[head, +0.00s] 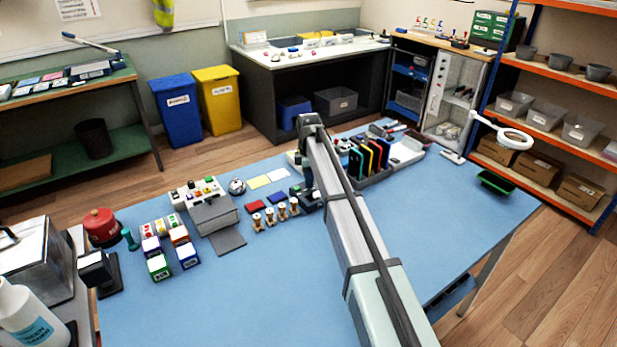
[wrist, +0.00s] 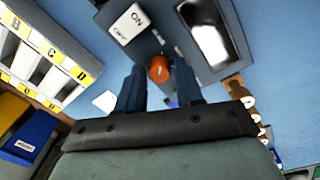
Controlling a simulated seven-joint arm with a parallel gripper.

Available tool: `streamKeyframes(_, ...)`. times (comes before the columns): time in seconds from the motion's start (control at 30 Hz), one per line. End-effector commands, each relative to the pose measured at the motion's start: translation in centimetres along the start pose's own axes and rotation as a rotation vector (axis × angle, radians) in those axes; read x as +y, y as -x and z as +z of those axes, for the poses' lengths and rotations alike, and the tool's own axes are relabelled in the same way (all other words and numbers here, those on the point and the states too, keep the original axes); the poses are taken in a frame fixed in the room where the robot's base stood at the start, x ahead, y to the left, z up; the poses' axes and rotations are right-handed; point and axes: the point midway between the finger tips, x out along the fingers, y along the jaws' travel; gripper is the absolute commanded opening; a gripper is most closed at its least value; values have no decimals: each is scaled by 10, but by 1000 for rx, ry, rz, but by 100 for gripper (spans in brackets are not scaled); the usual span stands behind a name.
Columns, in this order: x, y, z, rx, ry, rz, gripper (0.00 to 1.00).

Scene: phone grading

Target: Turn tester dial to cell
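In the wrist view the tester is a dark grey box (wrist: 172,44) with a white ON switch (wrist: 128,24), a dark screen (wrist: 209,32) and a round orange-red dial (wrist: 159,69). My gripper (wrist: 160,74) has its two dark fingers apart, one on each side of the dial. A narrow gap seems to show beside the dial; I cannot tell whether either finger touches it. The dial's pointer and its setting are not readable. In the head view my arm reaches over the blue table and hides most of the tester.
Wooden-handled stamps (head: 270,216) stand close to the gripper, with a red pad (head: 255,206) beside them. Colourful phones in a rack (head: 370,158) stand just right of my arm. The front of the blue table (head: 240,290) is clear. A tray labelled B, C, D (wrist: 38,50) lies left in the wrist view.

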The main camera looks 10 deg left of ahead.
Motion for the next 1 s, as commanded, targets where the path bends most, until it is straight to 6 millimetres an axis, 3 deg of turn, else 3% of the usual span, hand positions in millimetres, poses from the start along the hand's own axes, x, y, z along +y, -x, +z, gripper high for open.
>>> streamKeyframes(0.37, 0, 0, 0, 0, 0, 0, 0)
streamKeyframes(0.73, 0, 0, 0, -2, -44, 0, 0)
streamKeyframes(1.0, 0, 0, -1, -11, -215, 0, 0)
